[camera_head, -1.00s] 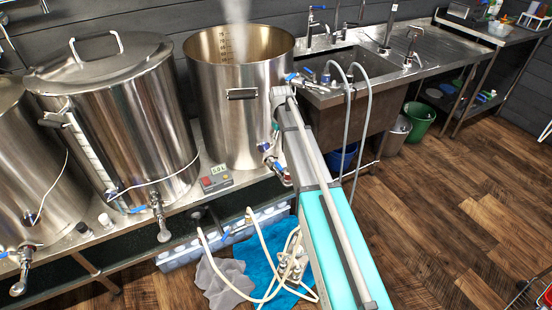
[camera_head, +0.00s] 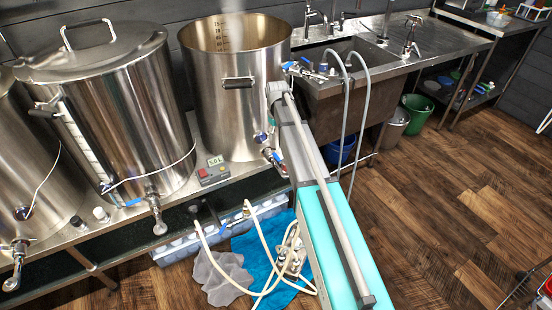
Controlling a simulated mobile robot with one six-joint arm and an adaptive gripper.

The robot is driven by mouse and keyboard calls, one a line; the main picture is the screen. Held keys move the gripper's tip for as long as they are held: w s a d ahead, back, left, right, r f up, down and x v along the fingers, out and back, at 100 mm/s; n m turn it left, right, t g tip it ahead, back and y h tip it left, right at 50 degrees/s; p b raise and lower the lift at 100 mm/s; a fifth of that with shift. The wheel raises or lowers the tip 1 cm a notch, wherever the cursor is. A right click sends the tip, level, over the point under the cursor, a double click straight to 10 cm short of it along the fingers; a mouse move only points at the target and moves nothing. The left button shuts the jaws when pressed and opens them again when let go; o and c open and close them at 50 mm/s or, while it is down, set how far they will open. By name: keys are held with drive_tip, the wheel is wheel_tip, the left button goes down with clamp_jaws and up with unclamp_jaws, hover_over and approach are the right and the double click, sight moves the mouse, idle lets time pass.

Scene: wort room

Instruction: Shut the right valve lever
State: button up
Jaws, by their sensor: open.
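Three steel kettles stand in a row on a metal bench. The right kettle (camera_head: 225,110) is open and steaming. Low on its right side is an outlet valve (camera_head: 275,158) with blue parts, including one blue piece (camera_head: 262,137) just above it; I cannot tell how its lever is set. The middle kettle (camera_head: 125,125) has a valve (camera_head: 155,215) with a blue lever (camera_head: 133,203) lying sideways. My grey and teal arm runs up from the bottom right and ends beside the right kettle, close to its valve. My gripper does not show; my arm probably hides it.
A red and grey control box (camera_head: 213,172) sits on the bench near the right kettle. A sink (camera_head: 345,75) with hoses is behind my arm. A pump with pale hoses (camera_head: 290,255) lies on a blue cloth below. Wooden floor (camera_head: 430,220) on the right is clear.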

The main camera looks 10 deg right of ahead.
sight(277, 157)
drive_tip(key=shift+f+b, duration=5.3)
drive_tip(key=shift+f, duration=0.25)
drive_tip(key=shift+c, duration=0.3)
clamp_jaws()
